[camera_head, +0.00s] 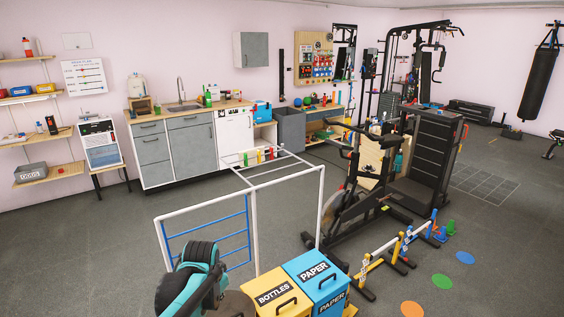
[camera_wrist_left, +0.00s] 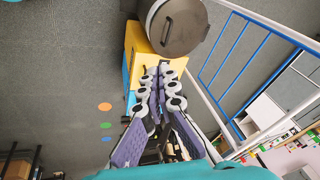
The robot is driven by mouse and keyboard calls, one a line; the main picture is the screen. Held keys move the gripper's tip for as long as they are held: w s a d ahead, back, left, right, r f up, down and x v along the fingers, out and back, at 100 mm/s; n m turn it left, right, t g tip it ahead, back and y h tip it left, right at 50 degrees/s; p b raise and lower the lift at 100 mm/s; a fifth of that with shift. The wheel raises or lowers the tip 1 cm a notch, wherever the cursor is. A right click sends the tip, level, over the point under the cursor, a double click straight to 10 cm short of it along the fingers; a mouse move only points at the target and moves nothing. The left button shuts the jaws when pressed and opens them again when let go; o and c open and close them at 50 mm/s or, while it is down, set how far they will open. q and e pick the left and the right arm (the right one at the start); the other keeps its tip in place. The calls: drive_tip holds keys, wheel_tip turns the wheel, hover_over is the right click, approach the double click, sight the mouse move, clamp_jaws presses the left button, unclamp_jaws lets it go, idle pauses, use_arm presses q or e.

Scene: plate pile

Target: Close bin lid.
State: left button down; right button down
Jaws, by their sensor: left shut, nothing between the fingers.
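A round bin with a dark lid (camera_wrist_left: 185,38) and a bar handle shows at the top of the left wrist view. A pale rim shows along its left side; I cannot tell if the lid is fully down. Part of the lid also shows at the bottom of the head view (camera_head: 237,304), beside my left arm. My left gripper (camera_wrist_left: 160,72) is shut and empty, its fingertips near the yellow bin and just below the round lid in the wrist view. I cannot tell if they touch. The right gripper is out of view.
A yellow BOTTLES bin (camera_head: 274,292) and a blue PAPER bin (camera_head: 315,271), both with lids lying flat, stand right of the round bin. A white frame (camera_head: 320,205) with blue bars stands behind them. Exercise equipment stands farther right. Floor is open at the left.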

use_arm(q)
drive_tip(key=s+r+n+t, duration=0.2)
drive_tip(key=s+n, duration=0.4)
drive_tip(key=s, duration=1.5)
drive_tip(key=shift+s+d+r+t+h, duration=0.2)
drive_tip(key=shift+r+t+h, duration=0.1)
drive_tip(key=shift+t, duration=0.2)
